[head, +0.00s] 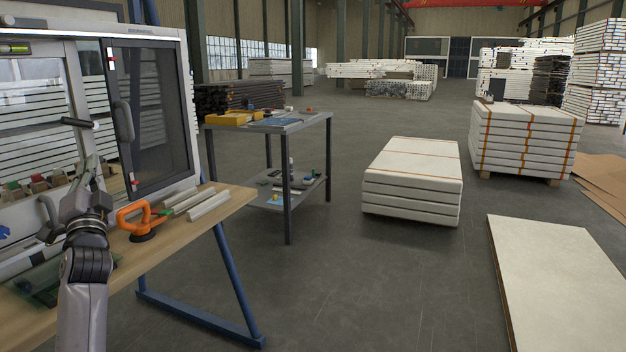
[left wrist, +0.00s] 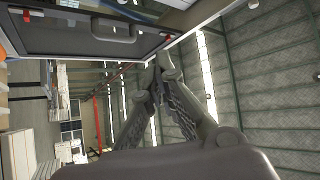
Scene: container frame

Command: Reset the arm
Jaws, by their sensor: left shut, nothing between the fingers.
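My left arm comes in at the lower left of the head view. Its gripper (head: 86,178) is raised in front of the white window frame, above the wooden bench. In the left wrist view the left gripper's fingers (left wrist: 157,70) come together at the tips with nothing between them. The dark glazed window sash (head: 150,115) with its handle stands to the right of the gripper in the head view. The sash also shows at the top of the left wrist view (left wrist: 75,32). My right gripper is not in view.
The wooden bench (head: 232,200) holds an orange suction lifter (head: 138,218) and pale profile strips (head: 208,205), right of my left arm. A grey metal cart (head: 318,122) carries tools. Stacked white panels (head: 412,178) stand beyond on the open floor.

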